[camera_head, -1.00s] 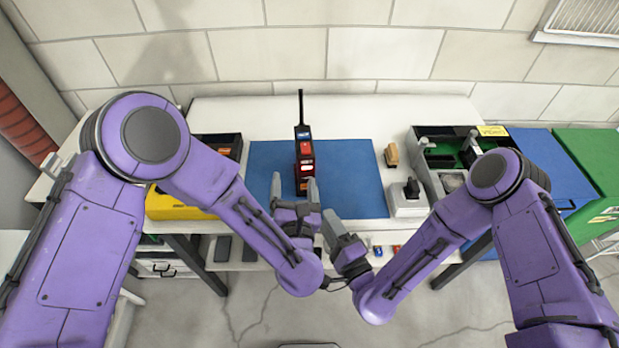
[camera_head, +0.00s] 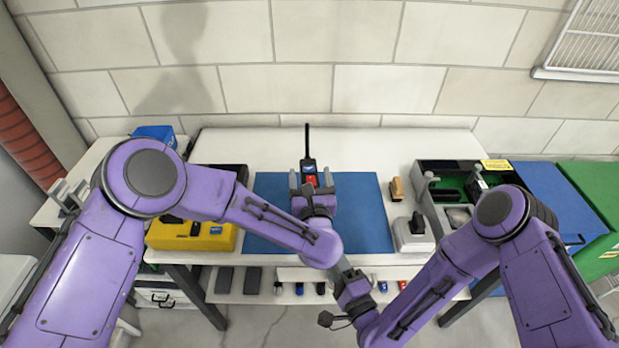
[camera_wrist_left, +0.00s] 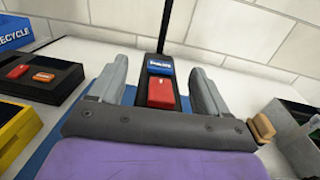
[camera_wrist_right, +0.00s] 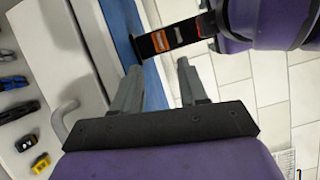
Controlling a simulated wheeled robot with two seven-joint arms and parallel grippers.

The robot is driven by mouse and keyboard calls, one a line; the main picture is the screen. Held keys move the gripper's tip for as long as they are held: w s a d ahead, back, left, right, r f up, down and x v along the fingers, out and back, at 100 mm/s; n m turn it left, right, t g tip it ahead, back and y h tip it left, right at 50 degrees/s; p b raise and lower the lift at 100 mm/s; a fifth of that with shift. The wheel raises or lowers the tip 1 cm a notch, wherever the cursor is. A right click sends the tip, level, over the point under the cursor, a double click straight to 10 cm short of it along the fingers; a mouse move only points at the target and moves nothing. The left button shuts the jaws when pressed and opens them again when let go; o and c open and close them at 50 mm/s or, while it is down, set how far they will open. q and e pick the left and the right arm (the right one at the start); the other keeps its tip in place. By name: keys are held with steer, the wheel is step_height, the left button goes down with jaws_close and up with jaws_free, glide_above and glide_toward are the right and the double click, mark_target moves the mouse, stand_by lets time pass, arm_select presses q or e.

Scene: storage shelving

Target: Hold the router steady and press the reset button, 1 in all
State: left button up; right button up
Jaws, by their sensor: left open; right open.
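The router, a black upright-looking unit with a tall antenna (camera_head: 308,141), stands on the blue mat (camera_head: 358,200). A red block shows on its face in the left wrist view (camera_wrist_left: 161,93). My left gripper (camera_head: 311,181) is open, its fingers on either side of the router; I cannot tell if they touch it. It hides the router's lower part in the head view. My right gripper (camera_wrist_right: 158,66) is open and empty, in front of the table and below the left one. I cannot tell which is the reset button.
A yellow case (camera_head: 205,238) and a dark tray are at left. A white box with a black knob (camera_head: 413,235), a tan block (camera_head: 397,189) and an open bin (camera_head: 440,165) are at right. Small items lie on the lower shelf.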

arm_select(q)
steer(key=c, duration=1.3)
steer(key=shift+c, duration=0.2)
arm_select(e)
jaws_close()
stand_by(0.4)
step_height(320, 180, up, 4)
steer(key=a+n+g+y, duration=0.2)
steer(key=n+g+y, duration=0.15)
steer(key=n, duration=0.55)
arm_select(q)
steer(key=shift+a, duration=0.1)
arm_select(e)
steer(key=f+n+g, duration=0.1)
steer(key=n, duration=0.1)
steer(key=s+f+n+y, duration=0.1)
steer(key=n, duration=0.2)
steer(key=s+f+n+g, duration=0.1)
steer(key=n, duration=0.2)
steer(key=shift+s+a+f+g, duration=0.15)
steer(key=shift+a+f+g, duration=0.05)
steer(key=shift+a+g, duration=0.2)
